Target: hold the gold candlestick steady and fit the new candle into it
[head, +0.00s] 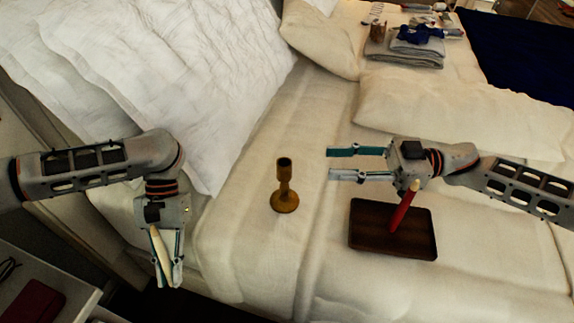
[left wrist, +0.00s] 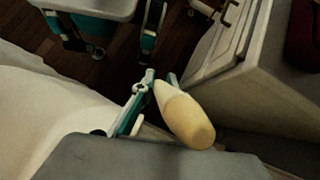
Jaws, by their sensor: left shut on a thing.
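The gold candlestick (head: 284,190) stands upright on the bed, its cup looking empty, with neither gripper touching it. My left gripper (head: 168,282) is left of it, low beyond the bed's edge, fingers down and shut on a pale cream stick (head: 159,246). In the left wrist view the cream stick (left wrist: 186,118) has a white narrow end; I cannot tell whether it is a candle. My right gripper (head: 330,163) is open and empty, fingers towards the candlestick. A red stick (head: 401,212) with a tan tip, perhaps a candle, leans over a dark tray, partly in front of the right gripper.
The dark brown tray (head: 427,250) lies on the bed right of the candlestick. Pillows (head: 470,115) and folded grey cloths (head: 405,55) lie further back. A bedside cabinet (head: 70,285) stands at the lower left. The bed around the candlestick is clear.

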